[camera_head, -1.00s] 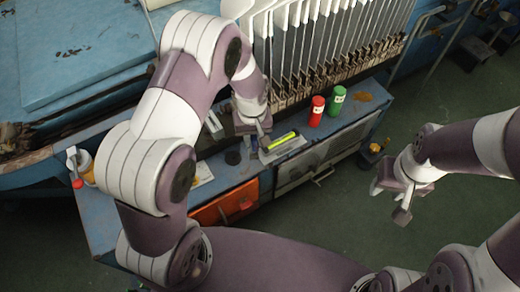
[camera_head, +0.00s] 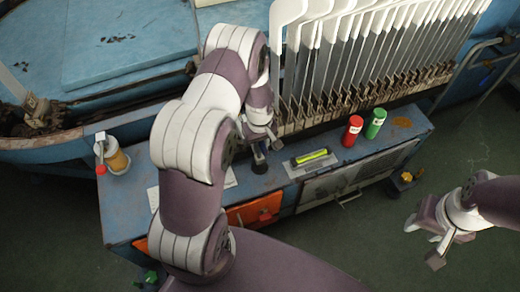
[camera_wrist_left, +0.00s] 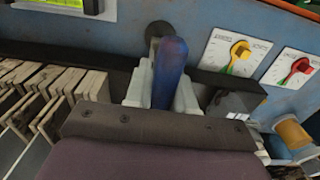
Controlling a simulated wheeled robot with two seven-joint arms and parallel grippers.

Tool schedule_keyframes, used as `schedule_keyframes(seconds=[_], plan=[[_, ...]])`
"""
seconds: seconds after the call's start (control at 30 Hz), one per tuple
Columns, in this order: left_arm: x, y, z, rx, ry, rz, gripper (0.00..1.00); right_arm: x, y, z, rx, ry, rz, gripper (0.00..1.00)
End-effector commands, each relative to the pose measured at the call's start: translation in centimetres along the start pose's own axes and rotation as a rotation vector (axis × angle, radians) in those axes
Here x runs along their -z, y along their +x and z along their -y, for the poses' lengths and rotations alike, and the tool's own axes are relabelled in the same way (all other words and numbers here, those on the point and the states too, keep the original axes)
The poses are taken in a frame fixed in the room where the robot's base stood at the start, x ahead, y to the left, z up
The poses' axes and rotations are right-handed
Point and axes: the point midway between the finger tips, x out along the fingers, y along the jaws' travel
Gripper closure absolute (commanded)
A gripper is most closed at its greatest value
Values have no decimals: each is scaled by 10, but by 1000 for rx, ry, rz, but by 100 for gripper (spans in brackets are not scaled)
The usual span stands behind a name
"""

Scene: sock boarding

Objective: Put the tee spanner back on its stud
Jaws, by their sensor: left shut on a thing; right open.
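My left gripper (camera_head: 262,138) is low over the bench, left of the yellow-green level. In the left wrist view (camera_wrist_left: 165,95) it is shut on a blue-purple rounded bar (camera_wrist_left: 170,65), which looks like the tee spanner's handle. A dark round base (camera_wrist_left: 158,30) shows just beyond the bar's end; it also shows under the gripper in the head view (camera_head: 260,168). The stud itself and the spanner's lower end are hidden, so I cannot tell whether they touch. My right gripper (camera_head: 428,243) is open and empty over the floor at the right.
The yellow-green level (camera_head: 312,156) lies on a grey plate. Red (camera_head: 352,131) and green (camera_head: 375,123) bottles stand to its right. The row of sock boards (camera_head: 350,70) rises behind. Two dial plates (camera_wrist_left: 235,52) and an amber bottle (camera_wrist_left: 292,132) show in the wrist view.

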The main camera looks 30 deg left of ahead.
Motion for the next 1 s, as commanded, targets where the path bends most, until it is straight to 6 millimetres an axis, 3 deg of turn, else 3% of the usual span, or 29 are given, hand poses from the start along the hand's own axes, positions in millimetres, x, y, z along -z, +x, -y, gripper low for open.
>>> schedule_keyframes(seconds=[0.1, 0.83, 0.87, 0.9, 1.0], plan=[[-1, 24, 0, 1, 0, 1, 100, -1, 8, 0, 0, 0, 0, 57], [-1, 36, 0, 0, 1, 0, 100, -2, 12, 0, 0, 0, 0, 57], [-1, 36, 0, 1, 1, 1, 67, -2, 12, 0, 0, 0, 0, 57], [-1, 36, 0, 1, 1, 1, 54, -2, 12, 0, 0, 0, 0, 57], [-1, 36, 0, 1, 1, 1, 51, -2, 12, 0, 0, 0, 0, 57]])
